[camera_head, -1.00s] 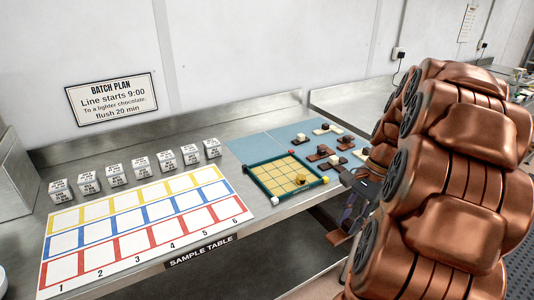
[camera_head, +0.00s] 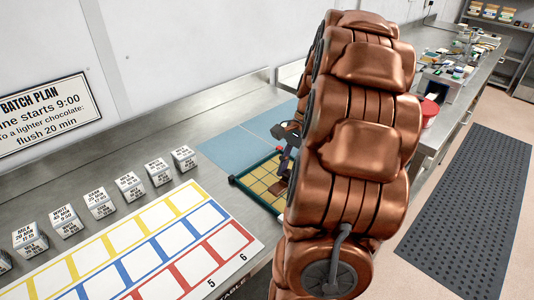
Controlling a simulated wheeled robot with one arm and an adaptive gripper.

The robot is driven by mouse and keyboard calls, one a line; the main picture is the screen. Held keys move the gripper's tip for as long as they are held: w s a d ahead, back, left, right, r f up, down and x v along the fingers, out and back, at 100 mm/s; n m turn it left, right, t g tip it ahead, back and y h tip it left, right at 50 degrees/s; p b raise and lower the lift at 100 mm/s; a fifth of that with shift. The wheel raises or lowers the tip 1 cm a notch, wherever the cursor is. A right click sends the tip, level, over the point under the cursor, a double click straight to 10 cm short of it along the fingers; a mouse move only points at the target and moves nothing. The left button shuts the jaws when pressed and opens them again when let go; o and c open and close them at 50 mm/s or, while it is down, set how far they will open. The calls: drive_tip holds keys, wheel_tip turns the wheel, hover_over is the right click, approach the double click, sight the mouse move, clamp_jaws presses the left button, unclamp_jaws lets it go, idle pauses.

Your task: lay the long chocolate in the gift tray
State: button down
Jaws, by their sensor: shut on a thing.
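The gift tray (camera_head: 256,204) has a dark green rim and a yellow gridded floor. It stands on the table, left of my arm, which hides its right part. My gripper (camera_head: 284,182) is over the tray, partly hidden behind my arm. It is shut on a brown piece, the long chocolate (camera_head: 278,188), which shows just above the yellow floor in the picture. I cannot tell whether the chocolate touches the floor. Its full length is hidden.
A blue mat (camera_head: 232,150) lies behind the tray; my arm hides the chocolates on it. A row of labelled white cubes (camera_head: 130,186) and a coloured grid sheet (camera_head: 150,232) lie to the left. A red-lidded tub (camera_head: 429,112) stands at right.

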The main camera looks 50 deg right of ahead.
drive_tip(key=w+d+p, duration=0.1)
drive_tip(key=w+d, duration=0.1)
drive_tip(key=w, duration=0.2)
drive_tip(key=w+d+p, duration=0.1)
drive_tip(key=w+d, duration=0.1)
drive_tip(key=w, duration=0.2)
drive_tip(key=w+d+f+p, duration=0.1)
drive_tip(key=w+d, duration=0.1)
drive_tip(key=w, duration=0.2)
drive_tip(key=shift+f, duration=0.1)
wheel_tip(320, 180, down, 2)
drive_tip(key=shift+s+a+f+p, duration=0.15)
drive_tip(key=shift+f+p, duration=0.1)
drive_tip(key=shift+p, duration=0.6)
drive_tip(key=shift+f, duration=0.55)
drive_tip(key=shift+f, duration=0.15)
drive_tip(key=c, duration=0.9)
unclamp_jaws()
drive_tip(key=b+v, duration=0.2)
drive_tip(key=v, duration=1)
